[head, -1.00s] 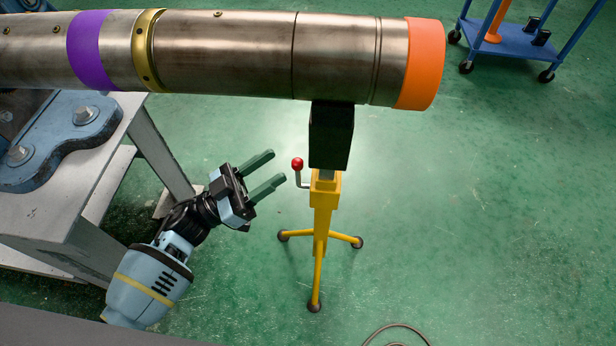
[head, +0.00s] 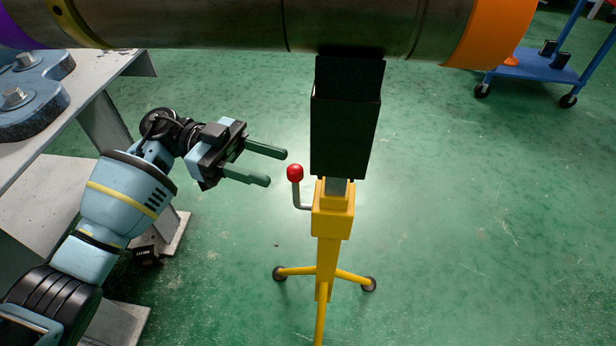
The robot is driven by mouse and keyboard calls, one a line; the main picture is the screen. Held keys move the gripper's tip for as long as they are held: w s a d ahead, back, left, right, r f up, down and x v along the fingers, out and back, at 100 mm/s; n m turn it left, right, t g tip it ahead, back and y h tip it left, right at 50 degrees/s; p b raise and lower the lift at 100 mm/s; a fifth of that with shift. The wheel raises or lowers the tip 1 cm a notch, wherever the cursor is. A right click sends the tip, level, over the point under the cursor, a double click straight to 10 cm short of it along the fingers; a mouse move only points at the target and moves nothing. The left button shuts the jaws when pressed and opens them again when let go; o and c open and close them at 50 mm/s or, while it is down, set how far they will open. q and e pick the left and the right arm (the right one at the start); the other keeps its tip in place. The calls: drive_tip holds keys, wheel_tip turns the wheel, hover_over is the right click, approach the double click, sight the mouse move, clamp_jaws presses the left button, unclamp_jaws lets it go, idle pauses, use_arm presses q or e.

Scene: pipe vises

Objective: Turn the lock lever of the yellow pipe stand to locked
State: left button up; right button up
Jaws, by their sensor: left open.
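The yellow pipe stand (head: 333,212) stands on the green floor on splayed legs, with a black head (head: 345,125) under the pipe. Its lock lever (head: 295,174) is a bent metal rod with a red ball knob, sticking out from the left side of the yellow collar and pointing up. My left gripper (head: 278,167) is open, its two green fingers pointing right toward the red knob. The fingertips are just left of the knob, apart from it, with nothing between them. My right gripper is not in the view.
The large metal pipe (head: 230,24) with an orange end band (head: 490,30) runs across the top. A grey bench (head: 95,75) with blue clamp parts is at the left. A blue cart (head: 535,66) stands at the back right. The floor right of the stand is clear.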

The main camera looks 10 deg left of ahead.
sight(296, 189)
use_arm(q)
drive_tip(key=b+x, duration=0.1)
drive_tip(key=x, duration=0.7)
drive_tip(key=shift+b, duration=0.4)
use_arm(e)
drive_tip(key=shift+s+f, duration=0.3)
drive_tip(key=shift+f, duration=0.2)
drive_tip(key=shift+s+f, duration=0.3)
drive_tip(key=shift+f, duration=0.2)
use_arm(q)
drive_tip(key=shift+c, duration=0.2)
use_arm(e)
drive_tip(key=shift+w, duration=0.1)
use_arm(q)
clamp_jaws()
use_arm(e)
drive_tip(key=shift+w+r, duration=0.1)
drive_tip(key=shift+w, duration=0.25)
